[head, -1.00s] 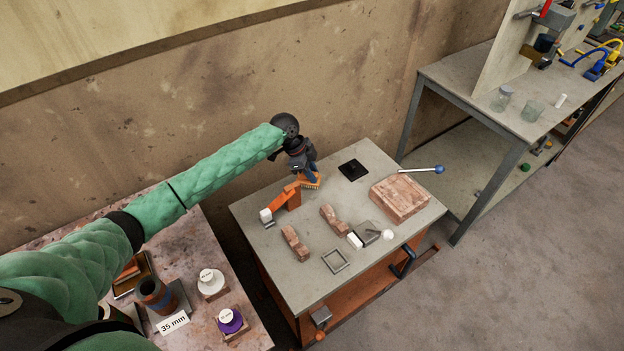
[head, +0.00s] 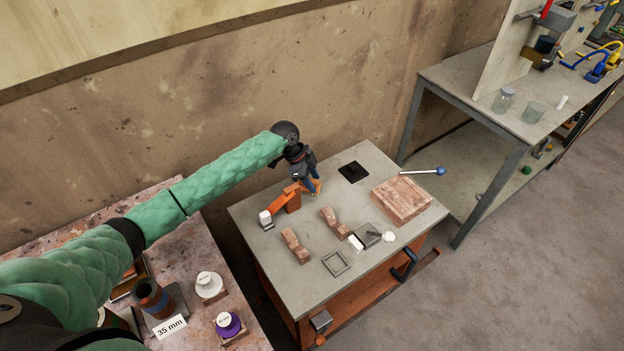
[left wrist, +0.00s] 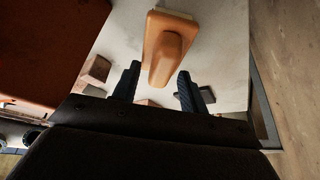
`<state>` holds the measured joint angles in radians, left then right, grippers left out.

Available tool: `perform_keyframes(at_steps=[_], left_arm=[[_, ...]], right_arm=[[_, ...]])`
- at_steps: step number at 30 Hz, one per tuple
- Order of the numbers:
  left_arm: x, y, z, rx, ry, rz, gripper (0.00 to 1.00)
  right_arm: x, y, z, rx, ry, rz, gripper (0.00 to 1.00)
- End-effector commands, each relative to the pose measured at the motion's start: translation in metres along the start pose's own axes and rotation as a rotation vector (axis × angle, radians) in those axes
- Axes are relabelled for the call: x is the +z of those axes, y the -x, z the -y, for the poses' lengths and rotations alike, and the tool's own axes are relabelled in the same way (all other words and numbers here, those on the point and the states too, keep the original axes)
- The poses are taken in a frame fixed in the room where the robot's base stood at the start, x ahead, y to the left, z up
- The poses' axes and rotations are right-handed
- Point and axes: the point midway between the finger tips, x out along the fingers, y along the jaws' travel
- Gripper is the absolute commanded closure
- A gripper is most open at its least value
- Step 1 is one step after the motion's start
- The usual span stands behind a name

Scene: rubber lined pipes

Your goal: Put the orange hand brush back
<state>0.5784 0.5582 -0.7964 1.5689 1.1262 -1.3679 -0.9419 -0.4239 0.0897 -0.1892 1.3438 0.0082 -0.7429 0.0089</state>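The orange hand brush (head: 311,189) is at the back left of the grey worktable (head: 330,286), partly hidden by my left gripper (head: 314,179). In the left wrist view the brush (left wrist: 169,42) shows its rounded orange handle pointing toward my left gripper (left wrist: 157,90). The two blue fingers are spread apart, one on each side of the handle's near end, with gaps visible. The gripper is open and not closed on the brush. My right gripper is not in view.
Two brick pieces (head: 295,246), a metal frame (head: 335,263), a large brick (head: 401,199) and a black plate (head: 353,172) lie on the worktable.

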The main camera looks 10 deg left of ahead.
Motion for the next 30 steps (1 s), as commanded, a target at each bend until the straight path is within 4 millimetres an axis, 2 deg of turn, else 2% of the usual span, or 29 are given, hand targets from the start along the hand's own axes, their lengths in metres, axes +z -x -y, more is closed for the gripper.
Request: perform_keyframes(at_steps=[6, 9, 13, 24, 30], left_arm=[[-0.001, 0.003, 0.000, 0.000, 0.000, 0.000, 0.57], [0.001, 0.009, 0.001, -0.001, 0.001, 0.001, 0.57], [0.001, 0.028, 0.001, -0.002, -0.001, 0.000, 0.57], [0.000, 0.097, 0.001, -0.002, 0.000, 0.000, 0.57], [-0.001, 0.117, 0.001, -0.001, 0.000, 0.000, 0.57]], right_arm=[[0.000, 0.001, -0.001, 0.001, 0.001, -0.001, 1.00], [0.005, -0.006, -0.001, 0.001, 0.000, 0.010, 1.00], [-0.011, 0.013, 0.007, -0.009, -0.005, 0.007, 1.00], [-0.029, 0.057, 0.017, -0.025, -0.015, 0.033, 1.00], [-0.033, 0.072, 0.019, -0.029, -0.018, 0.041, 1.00]])
